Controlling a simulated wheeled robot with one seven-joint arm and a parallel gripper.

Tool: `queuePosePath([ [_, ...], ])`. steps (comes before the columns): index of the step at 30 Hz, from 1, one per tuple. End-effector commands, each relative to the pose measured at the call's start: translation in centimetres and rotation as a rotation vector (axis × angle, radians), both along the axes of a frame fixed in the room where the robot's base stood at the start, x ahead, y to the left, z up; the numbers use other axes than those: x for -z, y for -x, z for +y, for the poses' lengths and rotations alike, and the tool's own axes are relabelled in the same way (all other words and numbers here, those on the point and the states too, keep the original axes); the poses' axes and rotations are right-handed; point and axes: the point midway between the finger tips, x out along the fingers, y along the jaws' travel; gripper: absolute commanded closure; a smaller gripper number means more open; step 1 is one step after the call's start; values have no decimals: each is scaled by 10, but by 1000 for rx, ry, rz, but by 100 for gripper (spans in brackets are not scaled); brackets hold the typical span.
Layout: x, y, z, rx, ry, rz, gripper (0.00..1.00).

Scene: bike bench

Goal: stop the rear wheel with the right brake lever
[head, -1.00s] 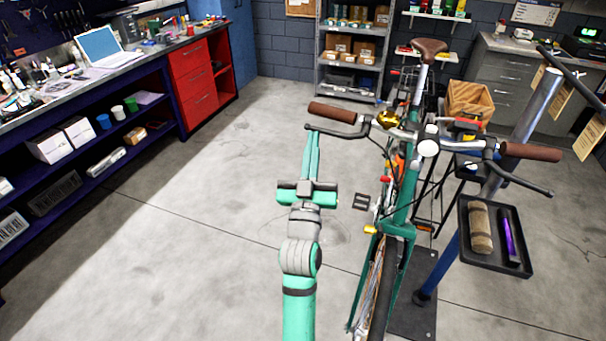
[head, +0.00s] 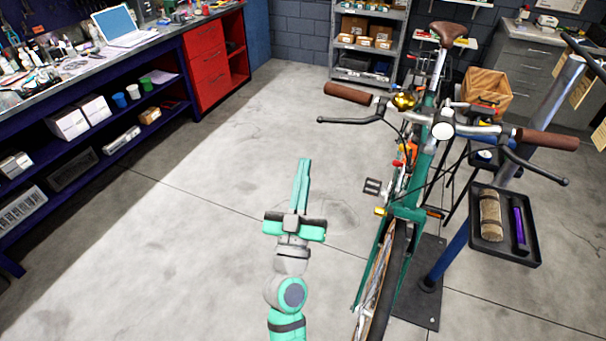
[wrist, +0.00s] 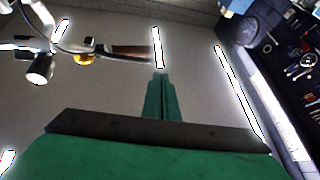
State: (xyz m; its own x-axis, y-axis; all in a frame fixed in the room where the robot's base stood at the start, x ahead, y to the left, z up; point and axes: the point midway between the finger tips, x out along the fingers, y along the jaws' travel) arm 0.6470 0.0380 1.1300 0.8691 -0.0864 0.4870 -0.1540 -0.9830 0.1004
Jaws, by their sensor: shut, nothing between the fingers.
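The bike faces me, so its right brake lever (head: 348,121) is on the picture's left, a dark curved bar. It stands apart from the brown right grip (head: 348,94). My gripper (head: 304,162) is shut and empty, below and left of the lever in the head view, with a gap between them. In the wrist view the shut fingers (wrist: 160,80) point up toward the brown grip (wrist: 130,52) and the dark lever beside it. The rear wheel is mostly hidden behind the frame, below the brown saddle (head: 448,35); I cannot tell if it turns.
A brass bell (head: 403,101) and a white headlamp (head: 442,130) sit along the handlebar. The other lever (head: 535,166) is at the right. A stand tray (head: 506,258) holds a roll and a purple tool. The floor (head: 200,250) left of the bike is clear.

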Motion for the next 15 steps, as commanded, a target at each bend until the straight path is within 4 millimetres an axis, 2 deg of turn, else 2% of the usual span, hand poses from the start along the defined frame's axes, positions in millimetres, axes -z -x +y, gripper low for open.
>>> queuePosePath([
  [15,4,8,2,3,1,-1,100],
])
